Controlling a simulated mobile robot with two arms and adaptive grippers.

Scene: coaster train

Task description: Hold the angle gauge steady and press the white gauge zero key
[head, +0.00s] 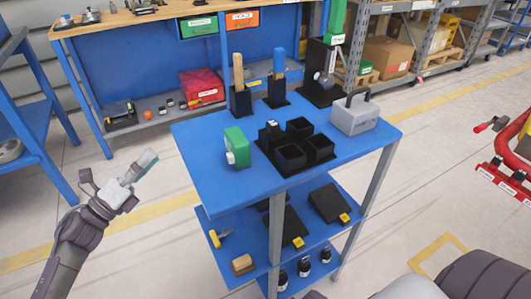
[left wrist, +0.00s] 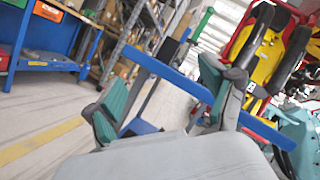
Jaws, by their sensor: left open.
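A green block (head: 236,146), which looks like the angle gauge, stands upright near the left front part of the blue cart top (head: 205,170). A small white part (head: 230,157) on its left side may be the zero key; no marking is readable. My left gripper (head: 145,168) is open and empty, left of the cart and apart from the green block. In the left wrist view its two green-padded fingers (left wrist: 165,105) are spread, with a blue edge beyond them. My right gripper is not in view.
Black open bins (head: 290,157), a grey case (head: 354,115) and black holders with a wooden handle (head: 238,72) and a blue handle (head: 278,63) stand on the cart. A lower shelf (head: 262,252) holds tools and bottles. Open floor lies left of the cart.

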